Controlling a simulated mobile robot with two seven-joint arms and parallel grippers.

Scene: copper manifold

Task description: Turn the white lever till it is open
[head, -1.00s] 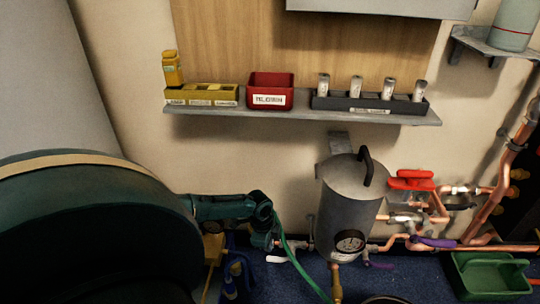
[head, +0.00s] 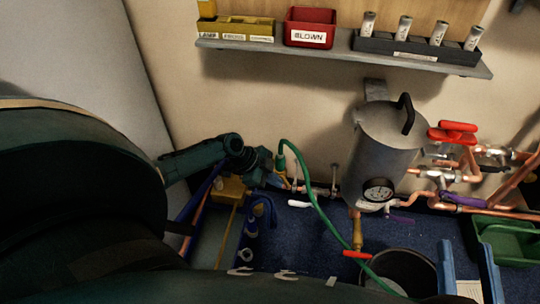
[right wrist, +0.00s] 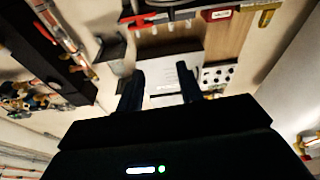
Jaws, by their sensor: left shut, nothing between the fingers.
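The white lever (head: 300,204) lies nearly level in the head view, low on the copper pipe left of the grey tank (head: 386,140). My left gripper (head: 273,179) is just up and left of the lever. Its fingers are small and partly hidden by clutter behind them; it is shut with nothing held, and it appears apart from the lever. My right gripper (right wrist: 160,88) shows only in the right wrist view. Its two dark fingers are spread, with nothing between them, facing the wall above the shelf.
A green hose (head: 315,195) arcs past the lever toward a dark bucket (head: 422,262). Red (head: 453,132) and purple (head: 462,201) handles sit on pipes right of the tank. A shelf (head: 345,55) with bins is above. A green bin (head: 512,238) is at right.

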